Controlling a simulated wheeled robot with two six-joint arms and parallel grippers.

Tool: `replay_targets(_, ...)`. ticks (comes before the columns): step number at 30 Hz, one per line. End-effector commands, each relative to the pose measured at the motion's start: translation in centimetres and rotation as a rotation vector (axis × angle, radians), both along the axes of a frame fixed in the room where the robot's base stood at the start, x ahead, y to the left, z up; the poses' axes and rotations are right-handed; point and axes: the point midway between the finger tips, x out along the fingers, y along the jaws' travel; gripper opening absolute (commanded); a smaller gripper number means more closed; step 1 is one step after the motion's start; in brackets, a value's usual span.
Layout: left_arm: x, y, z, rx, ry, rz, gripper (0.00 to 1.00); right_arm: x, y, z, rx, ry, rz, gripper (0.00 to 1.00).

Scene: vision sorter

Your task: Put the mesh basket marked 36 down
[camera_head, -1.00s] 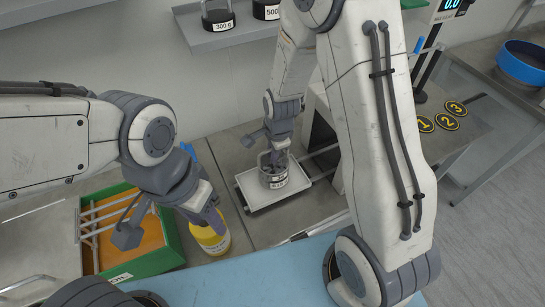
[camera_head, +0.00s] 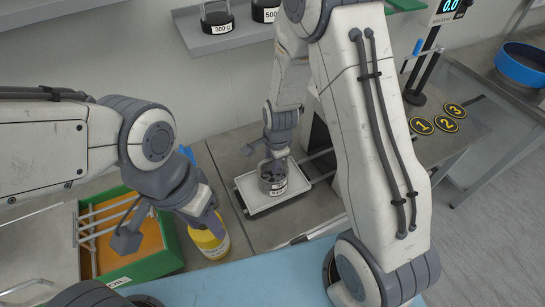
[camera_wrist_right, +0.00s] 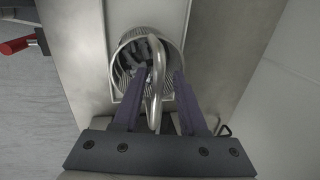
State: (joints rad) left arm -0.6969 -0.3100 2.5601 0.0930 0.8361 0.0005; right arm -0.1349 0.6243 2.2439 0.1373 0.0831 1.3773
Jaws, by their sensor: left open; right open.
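The mesh basket (camera_head: 272,186), a small grey round basket with a white label, stands upright on a white tray (camera_head: 257,203) in the head view. The label is too small to read surely. In the right wrist view the basket (camera_wrist_right: 126,62) holds dark pieces, and its curved handle (camera_wrist_right: 156,85) passes between my fingers. My right gripper (camera_head: 276,158) is open just above the basket, with its fingers (camera_wrist_right: 156,80) on both sides of the handle, apart from it. My left gripper (camera_head: 216,222) is open near a yellow-labelled bottle (camera_head: 208,240), partly hiding it.
A green-rimmed tray (camera_head: 160,262) with an orange floor and a rack is at the left. A shelf (camera_head: 235,38) with weights is above. Numbered discs (camera_head: 438,125), a display stand (camera_head: 425,70) and a blue bowl (camera_head: 522,66) are at the right.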

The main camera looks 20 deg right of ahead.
Motion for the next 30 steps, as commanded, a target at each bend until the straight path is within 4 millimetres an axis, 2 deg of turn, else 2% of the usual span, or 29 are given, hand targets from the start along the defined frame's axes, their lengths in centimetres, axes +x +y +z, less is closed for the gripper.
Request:
replay_targets(6,0.0,0.0,0.5,0.0,0.0,0.0,0.5,-0.4,-0.1,3.1,0.001,-0.006,0.001,0.42)
replay_targets(15,0.0,0.0,-0.2,0.0,0.0,0.0,0.5,-1.5,-0.3,8.8,0.0,-0.007,0.0,0.42)
replay_targets(23,0.0,0.0,-0.4,0.0,0.0,0.0,0.5,-2.2,-0.4,11.6,-0.001,-0.002,0.006,0.42)
replay_targets(26,0.0,0.0,-0.4,0.0,0.0,0.0,0.5,-3.2,0.6,12.5,-0.012,0.002,0.101,0.42)
replay_targets(29,0.0,0.0,-0.4,0.0,0.0,0.0,0.5,-5.6,2.8,13.9,-0.04,0.006,0.353,0.42)
replay_targets(30,0.0,0.0,-0.4,0.0,0.0,0.0,0.5,-7.0,3.9,14.6,-0.053,0.009,0.494,0.42)
